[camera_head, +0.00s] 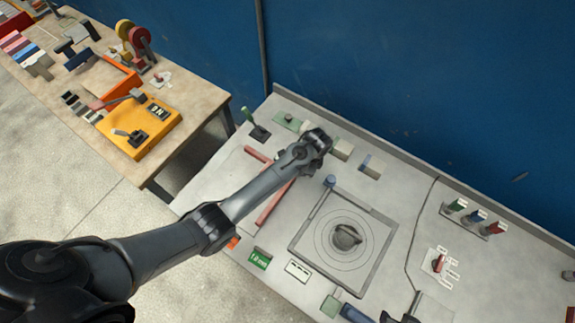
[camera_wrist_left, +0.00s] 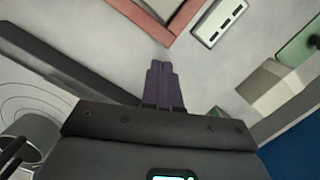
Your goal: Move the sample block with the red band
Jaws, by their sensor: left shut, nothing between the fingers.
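I cannot make out a red band on any block in either view. In the head view a pale block (camera_head: 343,149) stands just right of my left gripper, and a pale block with a blue band (camera_head: 370,166) stands further right. My left gripper (camera_head: 324,138) is over the back of the bench and hides what is behind it. In the left wrist view its fingers (camera_wrist_left: 163,82) are together and empty, pointing at bare bench. A pale block (camera_wrist_left: 272,86) stands to their right, apart from them. My right gripper is not identifiable.
A square plate with a round dial (camera_head: 346,237) lies right of my left arm. A red frame (camera_wrist_left: 172,22) and a white slotted plate (camera_wrist_left: 218,20) lie beyond the fingers. A wooden table (camera_head: 150,180) is at left.

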